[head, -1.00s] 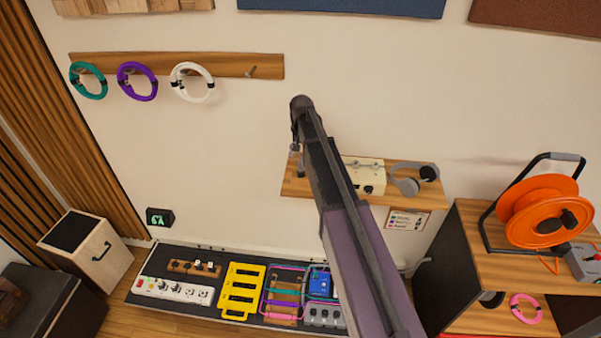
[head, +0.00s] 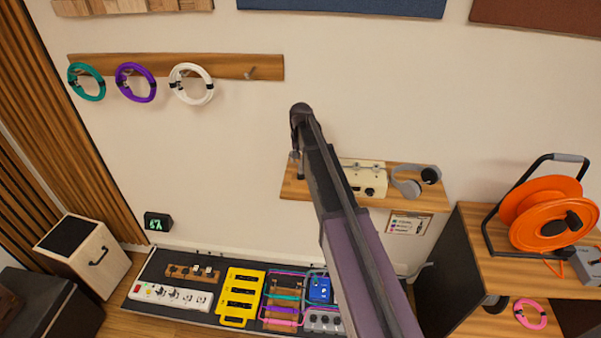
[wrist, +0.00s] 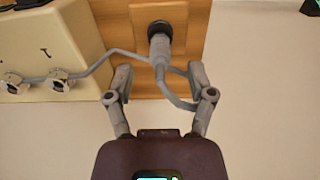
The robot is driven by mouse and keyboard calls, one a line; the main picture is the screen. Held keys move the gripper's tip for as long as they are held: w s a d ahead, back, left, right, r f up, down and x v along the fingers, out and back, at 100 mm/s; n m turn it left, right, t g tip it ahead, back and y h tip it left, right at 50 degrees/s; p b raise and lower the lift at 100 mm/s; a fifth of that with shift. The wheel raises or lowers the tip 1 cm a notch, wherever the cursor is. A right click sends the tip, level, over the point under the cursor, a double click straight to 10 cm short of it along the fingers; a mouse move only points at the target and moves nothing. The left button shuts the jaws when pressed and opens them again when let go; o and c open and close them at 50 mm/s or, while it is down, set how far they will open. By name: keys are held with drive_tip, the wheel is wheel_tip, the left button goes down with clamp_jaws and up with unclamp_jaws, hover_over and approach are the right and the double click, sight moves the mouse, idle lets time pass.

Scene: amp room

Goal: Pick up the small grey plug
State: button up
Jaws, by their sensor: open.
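In the wrist view, a small grey plug (wrist: 160,46) with a black collar stands out from the wooden shelf (wrist: 120,22). A thin grey cable runs from near it toward the cream box (wrist: 40,45) on the left and loops down between the fingers. My gripper (wrist: 162,80) is open, one finger on each side of the picture's middle, with the plug just beyond and between the fingertips. Nothing is visibly clamped. In the head view, my gripper (head: 296,158) hangs at the left end of the shelf (head: 425,198), and my arm hides much of that spot.
The cream box (head: 366,180) and grey headphones (head: 410,185) sit on the shelf. A peg rail (head: 225,66) with coiled cables is on the wall. A low board (head: 215,312) with a power strip and yellow rack lies below. An orange cable reel (head: 545,213) stands right.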

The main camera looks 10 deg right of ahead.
sight(301, 174)
drive_tip(key=shift+f+b, duration=1.7)
drive_tip(key=shift+f, duration=0.3)
clamp_jaws()
